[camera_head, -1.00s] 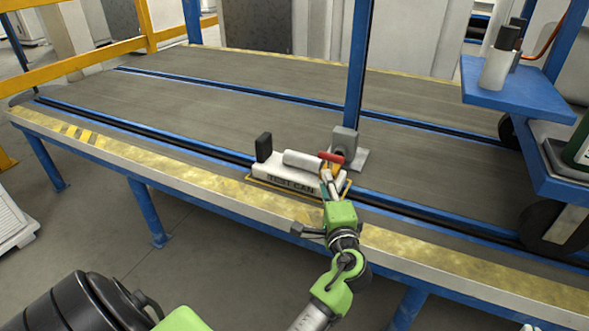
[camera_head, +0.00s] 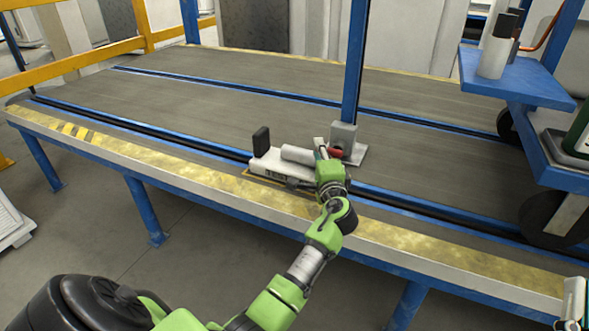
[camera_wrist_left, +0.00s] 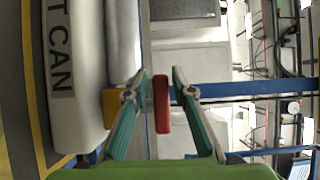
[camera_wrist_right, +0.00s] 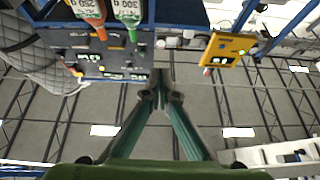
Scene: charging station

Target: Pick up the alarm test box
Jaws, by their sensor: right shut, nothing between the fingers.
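A white box with a "TEST CAN" label (camera_head: 275,171) lies on the grey platform; I take it as the alarm test box. It has a black upright block at its left end and a light cylinder on top. Its label shows large at the left of the left wrist view (camera_wrist_left: 62,75). A red handle-like piece (camera_wrist_left: 161,103) sits between the spread fingers of my left gripper (camera_wrist_left: 160,75), with apparent gaps on both sides. My right gripper (camera_wrist_right: 160,95) is shut and empty.
A blue post with a grey foot block (camera_head: 343,137) stands just behind the box. A blue shelf cart (camera_head: 520,85) is at the right. The right wrist view shows a yellow device (camera_wrist_right: 228,50) and a dark panel (camera_wrist_right: 100,52). The platform's left side is clear.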

